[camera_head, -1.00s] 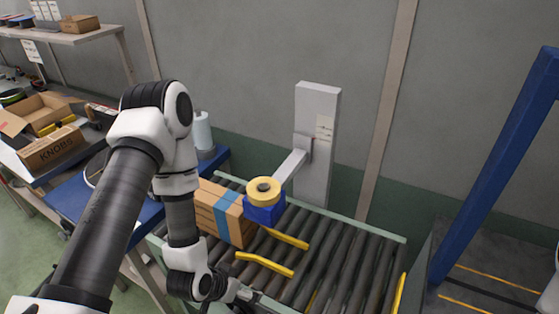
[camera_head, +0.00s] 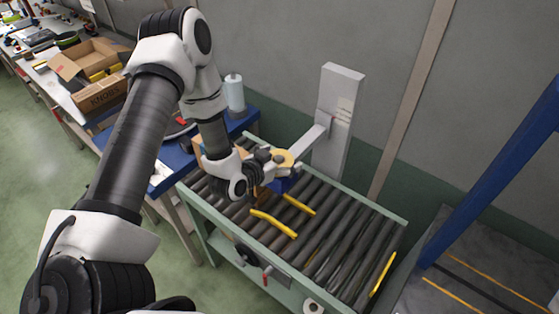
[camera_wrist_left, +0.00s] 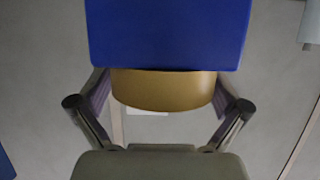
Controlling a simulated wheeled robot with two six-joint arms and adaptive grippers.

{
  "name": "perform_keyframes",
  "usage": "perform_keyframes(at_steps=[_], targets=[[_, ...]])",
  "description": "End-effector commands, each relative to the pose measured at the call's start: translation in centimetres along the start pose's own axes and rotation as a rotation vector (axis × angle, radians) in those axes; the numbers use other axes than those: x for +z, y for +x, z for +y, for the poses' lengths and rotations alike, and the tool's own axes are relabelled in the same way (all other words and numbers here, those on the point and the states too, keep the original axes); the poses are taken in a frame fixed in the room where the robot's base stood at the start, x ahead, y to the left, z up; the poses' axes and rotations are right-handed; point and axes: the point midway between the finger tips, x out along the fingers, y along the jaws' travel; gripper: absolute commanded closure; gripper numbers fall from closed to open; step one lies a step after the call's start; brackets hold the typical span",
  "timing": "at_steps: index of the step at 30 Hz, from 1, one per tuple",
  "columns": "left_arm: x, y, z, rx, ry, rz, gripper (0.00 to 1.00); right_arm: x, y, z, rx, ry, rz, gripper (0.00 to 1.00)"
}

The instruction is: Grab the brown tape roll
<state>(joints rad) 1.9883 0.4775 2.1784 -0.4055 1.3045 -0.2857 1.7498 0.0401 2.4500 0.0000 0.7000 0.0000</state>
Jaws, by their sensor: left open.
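The brown tape roll (camera_head: 285,157) looks yellow-tan and sits on top of a blue block (camera_head: 284,184) at the end of a pale bracket, above the conveyor. My left gripper (camera_head: 270,156) is at the roll's left side, and my wrist covers part of it. In the left wrist view the roll (camera_wrist_left: 163,92) lies between the two spread fingers of the open gripper (camera_wrist_left: 162,98), with the blue block (camera_wrist_left: 168,35) at the top of the picture. I cannot tell whether the fingers touch the roll. My right gripper is not in view.
The bracket's white post (camera_head: 337,110) stands behind the roller conveyor (camera_head: 345,235). Yellow bars (camera_head: 274,223) lie over the rollers. A carton (camera_head: 203,144) is mostly hidden behind my left arm. A blue table (camera_head: 172,172) stands at the left, and a blue column (camera_head: 497,185) at the right.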

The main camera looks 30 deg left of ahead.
Motion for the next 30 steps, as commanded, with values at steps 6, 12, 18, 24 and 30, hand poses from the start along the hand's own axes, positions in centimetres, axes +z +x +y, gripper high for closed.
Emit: perform_keyframes(at_steps=[6, 12, 18, 24, 30], targets=[[0.0, 0.0, 0.0, 0.0, 0.0, -0.001, 0.56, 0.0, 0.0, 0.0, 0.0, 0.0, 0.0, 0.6], [0.0, 0.0, 0.0, 0.0, 0.0, -0.001, 0.56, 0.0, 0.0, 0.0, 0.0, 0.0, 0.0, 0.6], [-0.2, -0.1, 0.0, -0.001, -0.001, -0.001, 0.56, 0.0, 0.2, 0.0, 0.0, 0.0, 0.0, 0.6], [-2.1, -0.8, -0.1, -0.002, -0.003, 0.003, 0.56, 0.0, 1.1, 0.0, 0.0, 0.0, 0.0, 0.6], [-2.4, -3.5, -0.9, -0.004, -0.01, -0.001, 0.56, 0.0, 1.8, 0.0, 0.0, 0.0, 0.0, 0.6]])
